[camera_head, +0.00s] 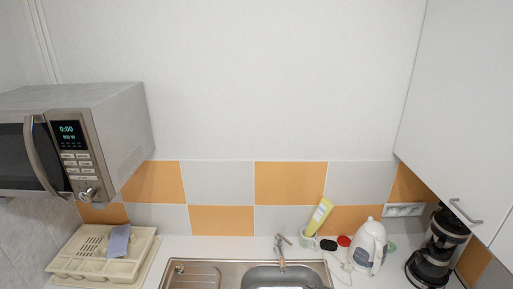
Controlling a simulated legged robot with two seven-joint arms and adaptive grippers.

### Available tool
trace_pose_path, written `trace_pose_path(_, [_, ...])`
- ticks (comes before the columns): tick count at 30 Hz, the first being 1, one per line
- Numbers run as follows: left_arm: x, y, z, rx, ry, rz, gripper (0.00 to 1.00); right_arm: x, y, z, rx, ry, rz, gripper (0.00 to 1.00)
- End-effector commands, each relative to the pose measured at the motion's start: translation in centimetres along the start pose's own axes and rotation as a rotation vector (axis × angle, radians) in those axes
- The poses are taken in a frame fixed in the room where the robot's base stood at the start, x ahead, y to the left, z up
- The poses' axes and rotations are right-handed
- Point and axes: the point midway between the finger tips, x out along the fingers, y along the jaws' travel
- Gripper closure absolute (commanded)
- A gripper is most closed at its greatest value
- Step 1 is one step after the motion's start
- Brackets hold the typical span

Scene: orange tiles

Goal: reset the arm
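Neither of my grippers nor any part of my arms shows in the head view. The view holds only the kitchen wall, the counter and the things on them. What my grippers hold, if anything, cannot be seen.
A microwave (70,140) juts out at the left above a cream dish rack (100,262). A sink (240,274) with a tap (281,252) lies in the counter. A white kettle (369,247) and a black coffee maker (436,250) stand right, below a white cabinet (465,110).

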Motion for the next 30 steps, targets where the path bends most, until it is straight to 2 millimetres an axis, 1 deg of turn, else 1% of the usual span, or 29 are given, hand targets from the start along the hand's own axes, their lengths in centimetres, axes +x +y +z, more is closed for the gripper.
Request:
trace_pose_path(1, [0.0,0.0,0.0,0.000,0.001,0.000,0.49,-0.3,-1.2,1.7,0.013,-0.034,-0.004,1.00])
trace_pose_path(5, [0.0,0.0,0.1,0.000,0.000,0.000,0.49,-1.5,-4.2,6.5,0.058,-0.140,-0.005,1.00])
trace_pose_path(6, [0.0,0.0,0.1,0.000,-0.001,0.000,0.49,-2.2,-5.3,8.2,0.074,-0.180,-0.003,1.00])
trace_pose_path(8, [0.0,0.1,0.3,0.000,-0.004,0.001,0.49,-3.3,-7.0,10.9,0.104,-0.247,0.005,1.00])
trace_pose_path(9, [0.0,0.1,0.4,0.000,-0.006,0.001,0.49,-4.3,-8.2,12.7,0.127,-0.293,0.010,1.00])
trace_pose_path(12, [0.0,0.1,0.7,0.000,-0.009,0.001,0.49,-7.0,-10.8,16.6,0.180,-0.400,0.034,1.00])
trace_pose_path(15, [0.0,0.1,0.7,0.000,-0.010,0.001,0.49,-9.6,-12.8,19.5,0.229,-0.489,0.060,1.00])
trace_pose_path(18, [0.0,0.1,0.7,0.000,-0.010,0.001,0.49,-12.1,-14.4,21.7,0.272,-0.564,0.088,1.00])
trace_pose_path(21, [0.0,0.1,0.7,0.000,-0.010,0.001,0.49,-14.5,-15.8,23.4,0.312,-0.631,0.118,1.00])
trace_pose_path(28, [0.0,0.1,0.7,0.000,-0.010,0.001,0.49,-20.1,-18.2,26.5,0.397,-0.769,0.190,1.00])
trace_pose_path(30, [0.5,0.1,0.7,0.000,-0.009,0.001,0.49,-18.3,-18.2,28.3,0.396,-0.775,0.189,1.00])
